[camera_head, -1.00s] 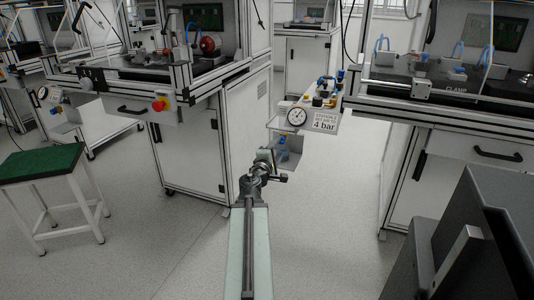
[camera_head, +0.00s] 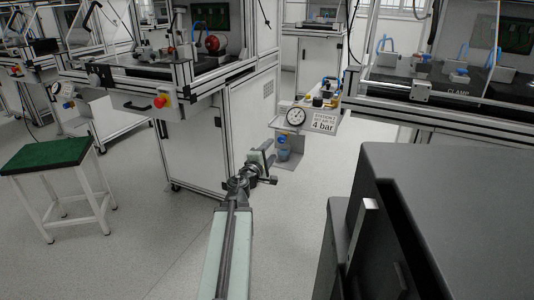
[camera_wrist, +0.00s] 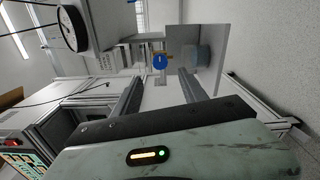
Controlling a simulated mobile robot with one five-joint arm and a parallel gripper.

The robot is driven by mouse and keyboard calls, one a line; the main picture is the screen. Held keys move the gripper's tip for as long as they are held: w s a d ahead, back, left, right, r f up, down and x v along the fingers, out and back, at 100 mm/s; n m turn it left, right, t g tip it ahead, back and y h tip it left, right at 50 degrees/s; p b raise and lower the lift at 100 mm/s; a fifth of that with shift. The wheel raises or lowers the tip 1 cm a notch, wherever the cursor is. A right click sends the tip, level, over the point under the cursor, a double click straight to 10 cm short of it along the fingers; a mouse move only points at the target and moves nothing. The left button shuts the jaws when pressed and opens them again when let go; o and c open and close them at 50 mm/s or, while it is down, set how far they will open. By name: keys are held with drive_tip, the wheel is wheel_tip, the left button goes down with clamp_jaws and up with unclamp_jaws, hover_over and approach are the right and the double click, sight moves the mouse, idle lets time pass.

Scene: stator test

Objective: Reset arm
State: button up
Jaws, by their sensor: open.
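My arm reaches forward from the bottom middle of the head view. My gripper (camera_head: 266,160) is at its far end, held in the air above the floor. In the wrist view my gripper (camera_wrist: 162,88) has its two dark fingers apart, with nothing between them. Beyond the fingers a blue round part and a grey cup-like part show near a light panel.
A workstation with a red button (camera_head: 160,100) stands left of my arm. Another bench (camera_head: 440,112) stands at the right. A large dark grey box-like thing (camera_head: 445,190) fills the lower right. A green-topped stool (camera_head: 48,155) stands left. Floor (camera_head: 150,240) between stool and arm is clear.

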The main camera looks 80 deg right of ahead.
drive_tip(key=shift+s+d, duration=0.1)
drive_tip(key=shift+s, duration=0.35)
